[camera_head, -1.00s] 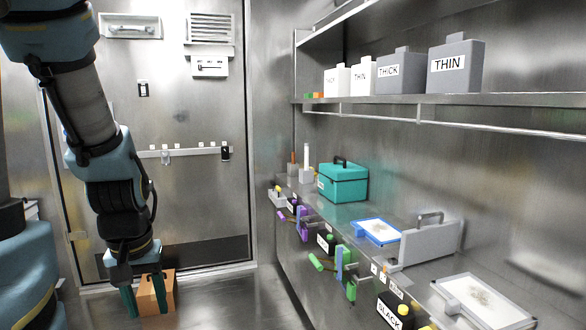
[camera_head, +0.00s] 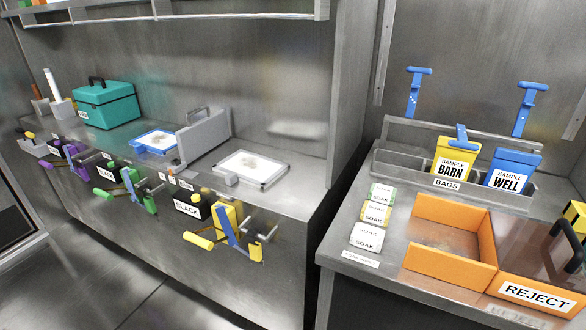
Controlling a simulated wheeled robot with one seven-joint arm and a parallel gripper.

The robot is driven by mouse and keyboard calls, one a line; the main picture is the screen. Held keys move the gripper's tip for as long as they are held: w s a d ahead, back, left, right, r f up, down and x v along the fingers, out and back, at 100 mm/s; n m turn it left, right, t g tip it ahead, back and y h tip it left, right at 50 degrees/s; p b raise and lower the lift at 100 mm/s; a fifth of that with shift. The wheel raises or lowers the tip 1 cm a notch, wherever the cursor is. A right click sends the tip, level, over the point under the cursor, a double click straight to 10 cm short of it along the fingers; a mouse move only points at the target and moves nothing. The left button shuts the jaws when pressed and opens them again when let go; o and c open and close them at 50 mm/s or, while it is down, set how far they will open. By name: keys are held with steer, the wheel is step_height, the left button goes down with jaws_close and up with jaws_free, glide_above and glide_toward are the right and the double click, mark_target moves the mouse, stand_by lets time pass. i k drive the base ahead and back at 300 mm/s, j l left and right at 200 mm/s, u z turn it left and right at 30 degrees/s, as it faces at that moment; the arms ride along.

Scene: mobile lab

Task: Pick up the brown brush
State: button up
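A thin upright brown handle, likely the brown brush (camera_head: 36,91), stands in a small grey holder (camera_head: 40,106) at the far left end of the steel counter. Its lower part is hidden in the holder. Just right of it, a white-handled tool (camera_head: 53,84) stands in a second grey holder (camera_head: 62,108). My gripper and arm are not in view now.
A teal box (camera_head: 106,105) stands right of the holders. A blue-rimmed tray (camera_head: 154,142), grey case (camera_head: 205,136) and white tray (camera_head: 250,168) follow. Coloured clamps (camera_head: 228,228) jut from the counter front. An orange bin (camera_head: 453,210) is on the right-hand bench. Floor (camera_head: 150,290) is clear.

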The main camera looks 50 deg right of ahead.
mark_target(35, 87)
steer(key=z, duration=1.45)
steer(key=i+j+u, duration=0.1)
steer(key=u, duration=0.8)
steer(key=i+u, duration=0.15)
steer(key=u, duration=0.3)
steer(key=i+l+u, duration=0.1)
steer(key=i+u, duration=0.25)
steer(key=i, duration=0.25)
steer(key=i+l+u, duration=0.4)
steer(key=i, duration=0.15)
steer(key=i+l+u, duration=0.35)
steer(key=i, duration=0.15)
steer(key=i+l, duration=1.1)
